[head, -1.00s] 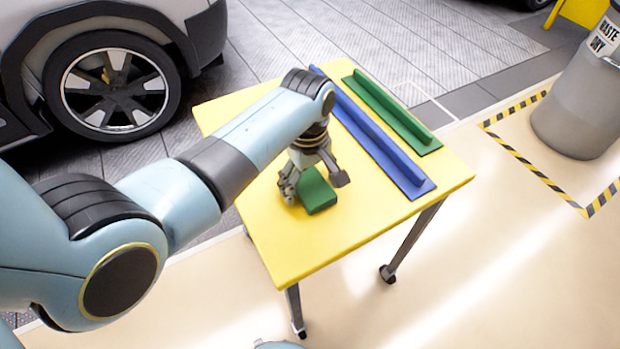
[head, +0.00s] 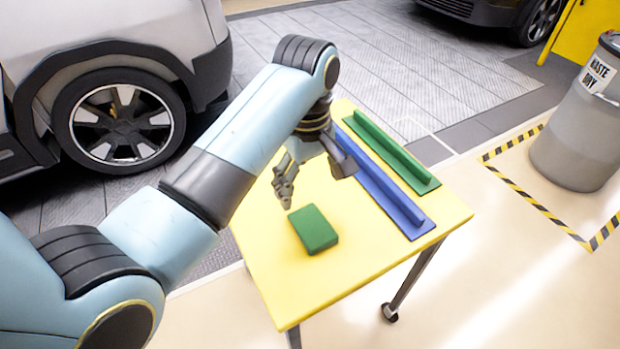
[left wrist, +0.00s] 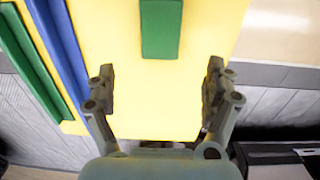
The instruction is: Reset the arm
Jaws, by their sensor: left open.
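My left gripper (head: 312,180) is open and empty above the yellow table (head: 290,290), raised behind the green block (head: 314,229). The block lies flat on the table top, apart from the fingers. In the left wrist view, the open fingers of my left gripper (left wrist: 158,88) stand wide apart, and the green block (left wrist: 161,28) shows beyond them at the top, on the yellow table (left wrist: 205,50). My right gripper is not in view.
A blue rail (head: 378,184) and a green rail (head: 390,150) lie along the table's right side. A grey waste barrel (head: 575,140) stands on the floor inside a striped marking. A white vehicle (head: 110,35) is at the left. The table's front part is clear.

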